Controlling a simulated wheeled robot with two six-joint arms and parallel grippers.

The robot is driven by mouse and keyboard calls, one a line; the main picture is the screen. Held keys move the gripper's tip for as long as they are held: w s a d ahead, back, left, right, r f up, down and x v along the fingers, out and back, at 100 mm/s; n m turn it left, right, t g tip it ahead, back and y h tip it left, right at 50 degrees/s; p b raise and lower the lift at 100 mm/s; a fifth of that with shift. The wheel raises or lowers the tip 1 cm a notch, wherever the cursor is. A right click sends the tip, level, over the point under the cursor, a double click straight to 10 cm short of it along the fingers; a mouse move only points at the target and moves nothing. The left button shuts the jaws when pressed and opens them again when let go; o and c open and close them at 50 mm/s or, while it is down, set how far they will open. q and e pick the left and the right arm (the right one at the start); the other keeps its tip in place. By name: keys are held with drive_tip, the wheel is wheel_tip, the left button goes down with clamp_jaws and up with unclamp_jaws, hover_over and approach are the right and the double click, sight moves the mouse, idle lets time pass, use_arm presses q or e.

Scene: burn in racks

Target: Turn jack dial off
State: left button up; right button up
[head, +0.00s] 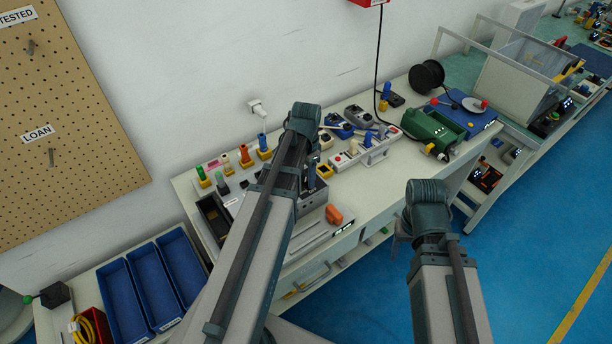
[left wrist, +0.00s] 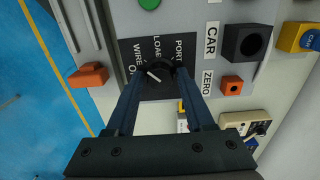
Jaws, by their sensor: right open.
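The jack dial (left wrist: 158,67) is a dark round knob with a white pointer line, on a black plate in the left wrist view. The plate carries the labels WIRE, LOAD and PORT, plus one partly covered by a finger. The pointer slants towards the WIRE side. My left gripper (left wrist: 161,73) has one finger on each side of the dial. I cannot tell whether the fingertips press on it. In the head view my left arm covers the dial and the left fingers.
In the left wrist view an orange block (left wrist: 89,76) lies left of the plate, with a black socket block (left wrist: 247,42) and a small orange socket (left wrist: 232,86) to the right. In the head view a green machine (head: 433,130) and several small parts crowd the bench. Blue bins (head: 153,284) stand lower left.

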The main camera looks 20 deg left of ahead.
use_arm(q)
clamp_jaws()
drive_tip(key=shift+n, duration=0.4)
drive_tip(key=n, duration=0.3)
drive_tip(key=shift+n, duration=2.6)
drive_tip(key=shift+o, duration=1.9)
unclamp_jaws()
